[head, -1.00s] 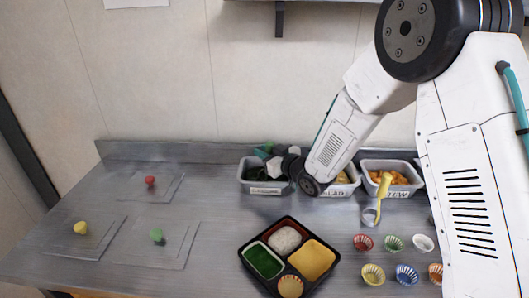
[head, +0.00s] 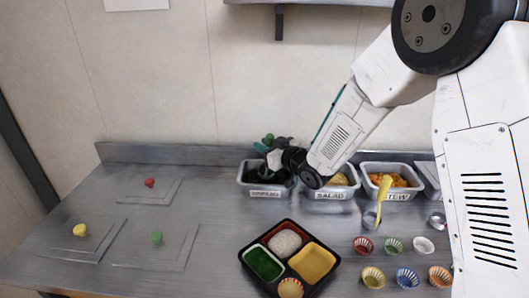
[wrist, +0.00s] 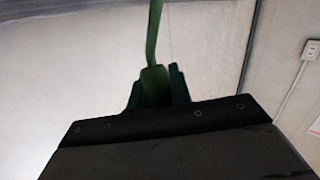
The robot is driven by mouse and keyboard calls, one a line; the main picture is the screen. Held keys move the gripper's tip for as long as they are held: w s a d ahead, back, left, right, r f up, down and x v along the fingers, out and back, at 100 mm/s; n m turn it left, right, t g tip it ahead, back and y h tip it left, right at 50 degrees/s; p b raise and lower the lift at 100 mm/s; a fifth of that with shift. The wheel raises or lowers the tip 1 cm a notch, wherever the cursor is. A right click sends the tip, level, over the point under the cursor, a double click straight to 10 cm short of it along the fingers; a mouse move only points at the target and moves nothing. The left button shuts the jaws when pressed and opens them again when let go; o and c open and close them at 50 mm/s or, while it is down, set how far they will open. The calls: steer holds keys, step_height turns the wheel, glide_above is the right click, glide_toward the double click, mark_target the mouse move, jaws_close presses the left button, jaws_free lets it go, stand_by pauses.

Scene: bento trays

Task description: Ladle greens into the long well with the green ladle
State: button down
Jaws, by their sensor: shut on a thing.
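My gripper (head: 268,150) is above the greens tub (head: 265,191) at the back of the counter. In the wrist view my gripper (wrist: 158,88) is shut on the green ladle (wrist: 153,45), whose handle rises between the fingers. The ladle's bowl is not clearly visible in either view, so I cannot tell whether it holds greens. The black bento tray (head: 246,247) sits at the front middle. Its left well (head: 263,263) looks dark green; I cannot tell whether that is food or lining.
The tray's other wells show white, yellow and tan contents. A salad tub (head: 331,194) and a stew tub (head: 391,195) stand right of the greens. Several small cups (head: 407,277) sit at right. Mats with knobs lie left.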

step_height(320, 180, up, 7)
stand_by(0.5)
steer(key=shift+f, duration=0.15)
